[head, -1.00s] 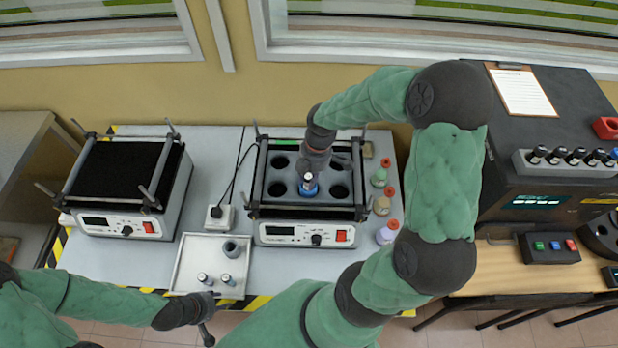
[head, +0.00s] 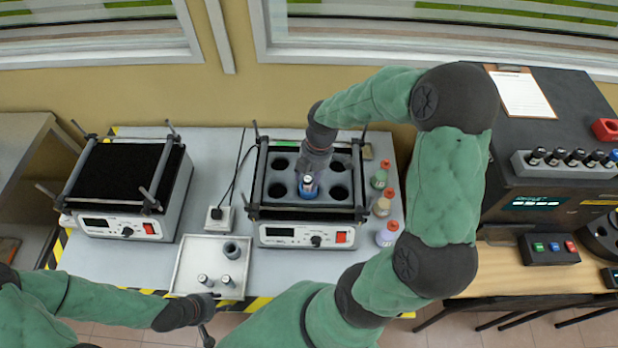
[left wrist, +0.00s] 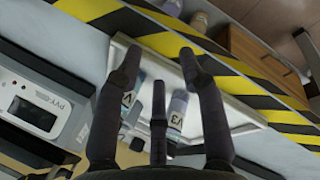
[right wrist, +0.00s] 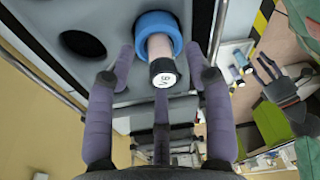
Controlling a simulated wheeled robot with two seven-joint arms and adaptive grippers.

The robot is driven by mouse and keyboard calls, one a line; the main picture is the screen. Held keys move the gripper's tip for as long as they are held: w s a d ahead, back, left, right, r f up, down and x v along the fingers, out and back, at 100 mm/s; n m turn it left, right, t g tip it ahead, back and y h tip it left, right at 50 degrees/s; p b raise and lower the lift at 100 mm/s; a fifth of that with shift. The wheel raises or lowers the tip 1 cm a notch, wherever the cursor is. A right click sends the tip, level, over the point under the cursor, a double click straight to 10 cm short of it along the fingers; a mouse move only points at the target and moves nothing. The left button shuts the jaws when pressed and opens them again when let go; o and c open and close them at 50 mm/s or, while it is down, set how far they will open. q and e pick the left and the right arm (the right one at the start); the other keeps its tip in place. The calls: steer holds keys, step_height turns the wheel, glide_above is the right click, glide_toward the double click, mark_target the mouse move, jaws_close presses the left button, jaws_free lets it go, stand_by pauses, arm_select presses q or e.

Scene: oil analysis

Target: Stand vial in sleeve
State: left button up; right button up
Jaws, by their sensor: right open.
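A vial (head: 308,180) with a dark cap and pale label top stands in a blue ring sleeve (head: 308,191) in the middle of the right shaker block. In the right wrist view, the vial (right wrist: 162,72) rises out of the blue sleeve (right wrist: 157,27), its lower end hidden inside. My right gripper (right wrist: 160,85) is open, its fingers apart on either side of the vial's cap. My left gripper (head: 208,318) is open and empty by the tray's front edge. Two more vials stand on the tray; the left wrist view shows the labels V3 (left wrist: 178,112) and V2 (left wrist: 132,98).
The right shaker (head: 275,234) has several empty holes. A second shaker (head: 105,226) stands left. Bottles with red caps (head: 386,238) line the right side. A dark analyser (head: 545,180) stands further right.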

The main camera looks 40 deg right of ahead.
arm_select(q)
steer(key=shift+r+p, duration=0.75)
steer(key=shift+r, duration=0.1)
arm_select(e)
step_height(320, 180, up, 10)
steer(key=d, duration=0.1)
steer(key=shift+s+d+r, duration=0.2)
steer(key=shift+d+r, duration=0.05)
steer(key=shift+d, duration=0.1)
